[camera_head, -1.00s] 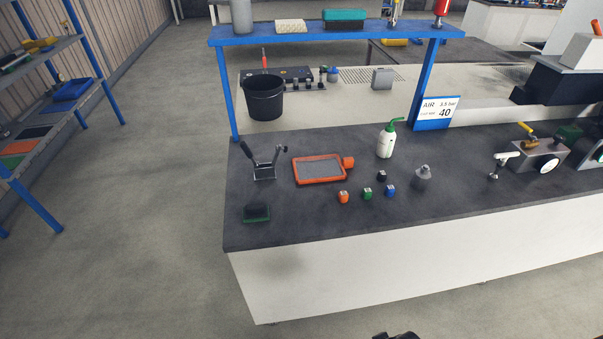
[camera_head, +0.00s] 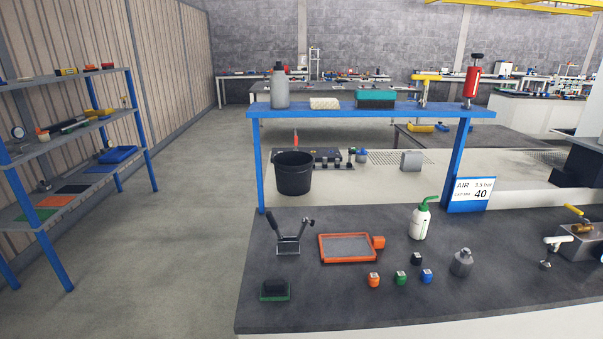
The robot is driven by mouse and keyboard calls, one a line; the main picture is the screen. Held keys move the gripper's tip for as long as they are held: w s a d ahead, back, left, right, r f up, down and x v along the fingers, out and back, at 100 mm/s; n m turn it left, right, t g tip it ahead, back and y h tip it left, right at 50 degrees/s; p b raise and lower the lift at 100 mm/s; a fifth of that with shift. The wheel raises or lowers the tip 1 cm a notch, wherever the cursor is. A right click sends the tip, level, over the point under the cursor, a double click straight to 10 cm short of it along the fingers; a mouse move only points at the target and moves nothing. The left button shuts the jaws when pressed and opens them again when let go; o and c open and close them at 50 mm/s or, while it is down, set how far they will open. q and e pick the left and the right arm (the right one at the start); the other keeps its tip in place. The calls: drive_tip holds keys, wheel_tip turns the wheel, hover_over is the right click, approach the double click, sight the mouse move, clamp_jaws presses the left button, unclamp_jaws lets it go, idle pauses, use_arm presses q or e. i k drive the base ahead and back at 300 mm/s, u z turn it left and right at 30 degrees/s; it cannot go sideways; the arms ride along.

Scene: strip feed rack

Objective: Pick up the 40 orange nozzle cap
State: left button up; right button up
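Several small caps stand on the dark bench top (camera_head: 330,303) in the head view. The orange nozzle cap (camera_head: 374,280) is the leftmost of the front ones. A green cap (camera_head: 400,278) and a blue cap (camera_head: 427,276) stand to its right, and a black cap (camera_head: 416,259) is just behind. Markings on the caps are too small to read. Neither of my grippers shows in the head view now.
An orange-framed tray (camera_head: 347,261) lies behind the orange cap. A lever device (camera_head: 289,245) and a green block (camera_head: 275,289) are to the left. A green-topped bottle (camera_head: 420,219) and a grey metal weight-like piece (camera_head: 461,263) stand right. A blue overhead shelf (camera_head: 370,111) spans the back.

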sight(373, 279)
drive_tip(key=u, duration=3.6)
drive_tip(key=k, duration=1.45)
drive_tip(key=z, duration=1.8)
